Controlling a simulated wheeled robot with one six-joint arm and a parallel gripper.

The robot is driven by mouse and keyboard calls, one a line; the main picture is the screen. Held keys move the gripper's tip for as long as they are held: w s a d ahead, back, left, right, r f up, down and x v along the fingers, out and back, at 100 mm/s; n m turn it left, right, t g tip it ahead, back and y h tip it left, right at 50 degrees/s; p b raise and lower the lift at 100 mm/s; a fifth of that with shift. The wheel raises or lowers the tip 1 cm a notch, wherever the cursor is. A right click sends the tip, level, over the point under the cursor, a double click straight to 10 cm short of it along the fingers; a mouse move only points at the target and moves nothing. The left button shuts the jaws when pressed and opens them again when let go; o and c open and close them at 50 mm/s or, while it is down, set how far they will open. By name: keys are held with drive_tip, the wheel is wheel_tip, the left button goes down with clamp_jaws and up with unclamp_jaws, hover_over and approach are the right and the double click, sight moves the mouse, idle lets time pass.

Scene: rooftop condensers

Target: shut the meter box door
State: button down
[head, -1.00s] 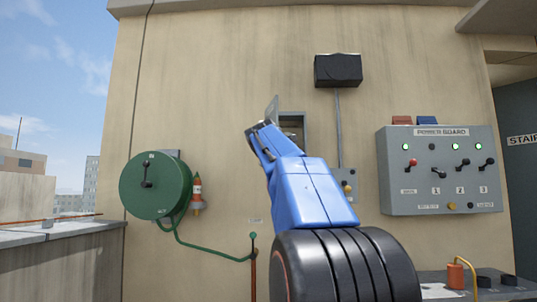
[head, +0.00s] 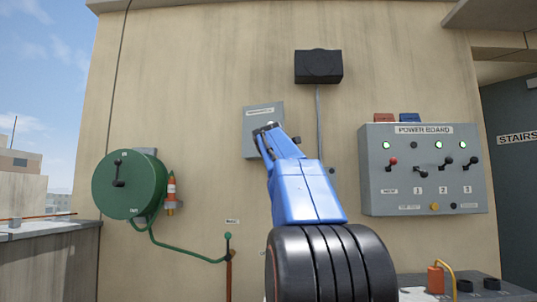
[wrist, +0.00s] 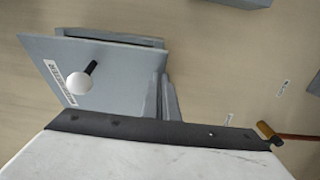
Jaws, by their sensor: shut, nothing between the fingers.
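The meter box door (head: 262,114) is a grey plate with a label strip along its top, on the wall left of the conduit. In the head view it now faces me and covers the box opening. In the wrist view the door (wrist: 105,86) carries a white ball knob on a black stem (wrist: 82,82), and the grey box (wrist: 171,100) shows behind it. The door looks set at a slight angle to the box, so I cannot tell whether it is fully closed. My gripper (head: 265,131) is shut and empty, at the door's lower front; contact is unclear.
A black box (head: 318,67) hangs above right, with a conduit below it. The power board (head: 423,170) with levers is right. A green hose reel (head: 130,185) and an orange-and-green bottle-like item (head: 170,194) are left.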

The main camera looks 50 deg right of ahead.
drive_tip(key=shift+w+d, duration=0.25)
drive_tip(key=shift+d, duration=0.6)
drive_tip(key=shift+w+d, duration=0.2)
drive_tip(key=shift+d, duration=0.6)
drive_tip(key=shift+w+d, duration=0.25)
drive_tip(key=shift+d, duration=0.6)
drive_tip(key=shift+a, duration=0.1)
